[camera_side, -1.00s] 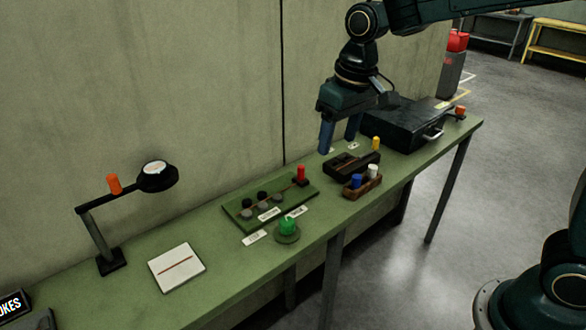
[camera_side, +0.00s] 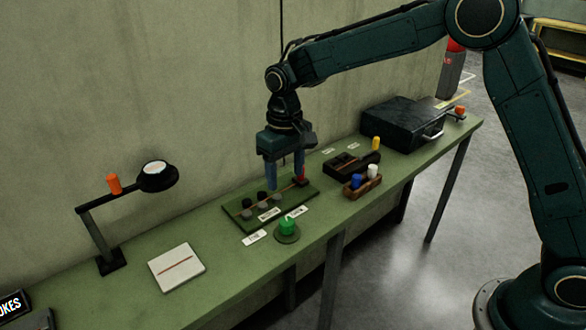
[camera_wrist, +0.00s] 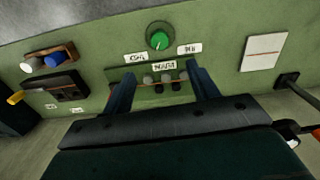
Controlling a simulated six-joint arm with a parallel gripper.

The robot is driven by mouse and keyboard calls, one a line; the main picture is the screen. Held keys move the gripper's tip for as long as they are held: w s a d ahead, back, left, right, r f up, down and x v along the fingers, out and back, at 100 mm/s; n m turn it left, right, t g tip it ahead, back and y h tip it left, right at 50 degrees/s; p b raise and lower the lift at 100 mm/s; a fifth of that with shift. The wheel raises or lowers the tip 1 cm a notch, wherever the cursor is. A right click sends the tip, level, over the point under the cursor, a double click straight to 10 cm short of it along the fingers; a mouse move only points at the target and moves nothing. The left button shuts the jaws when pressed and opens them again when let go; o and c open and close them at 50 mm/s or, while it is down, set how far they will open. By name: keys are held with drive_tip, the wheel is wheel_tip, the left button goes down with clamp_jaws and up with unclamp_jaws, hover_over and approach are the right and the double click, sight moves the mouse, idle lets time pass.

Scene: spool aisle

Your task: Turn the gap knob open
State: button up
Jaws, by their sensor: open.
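The green knob (camera_side: 287,225) sits on a round base near the front edge of the green bench, with small white labels (camera_side: 255,237) around it. It also shows in the wrist view (camera_wrist: 158,39), beyond my fingertips. My gripper (camera_side: 287,188) is open and empty, pointing down over the green board (camera_side: 240,217) behind the knob, apart from the knob. In the wrist view its two fingers (camera_wrist: 160,80) stand either side of the board's dark and grey pegs. A red peg (camera_side: 301,173) on the board is partly hidden by a finger.
A dark tray with a yellow peg (camera_side: 376,143) and a brown holder with blue and white pegs (camera_side: 362,184) stand to the right. A black case (camera_side: 402,124) lies farther right. A lamp-like stand (camera_side: 97,228) and white plate (camera_side: 177,267) are left. The wall rises behind.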

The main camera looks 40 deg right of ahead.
sight(287, 221)
drive_tip(key=shift+f, duration=0.15)
wheel_tip(287, 221, down, 14)
drive_tip(key=shift+r, duration=0.25)
idle(0.4)
drive_tip(key=c, duration=1)
